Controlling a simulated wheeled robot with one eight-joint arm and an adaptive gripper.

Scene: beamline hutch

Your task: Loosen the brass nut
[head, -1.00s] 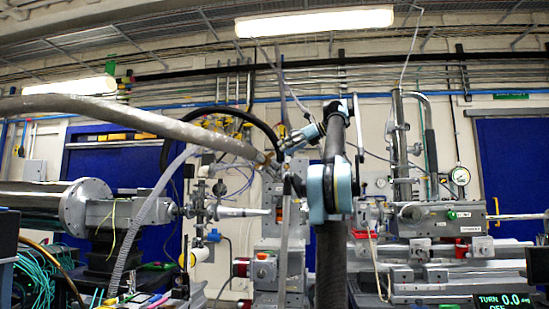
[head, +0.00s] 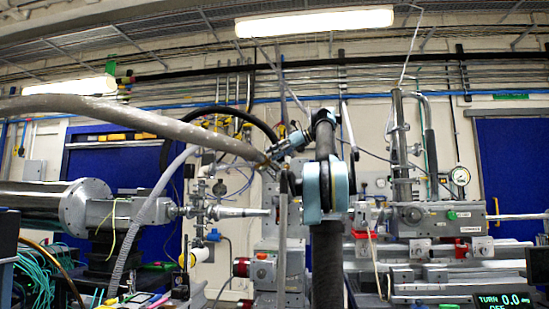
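I cannot pick out the brass nut for certain in the head view; it is too small or hidden behind my arm. My arm rises in the middle of the picture and bends over to the left at its blue joints. My gripper (head: 275,163) is a small dark shape at the arm's end, in front of the central beamline equipment. Its fingers are too small and cluttered to show whether they are open or shut, or whether they touch anything. A display (head: 503,302) at the lower right reads "TURN 0.0".
A thick grey hose (head: 130,118) crosses the upper left towards my gripper. A flanged steel pipe (head: 85,206) lies at left, with a ribbed hose (head: 150,205) beside it. A metal instrument block (head: 440,218) and a round gauge (head: 460,176) stand at right.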

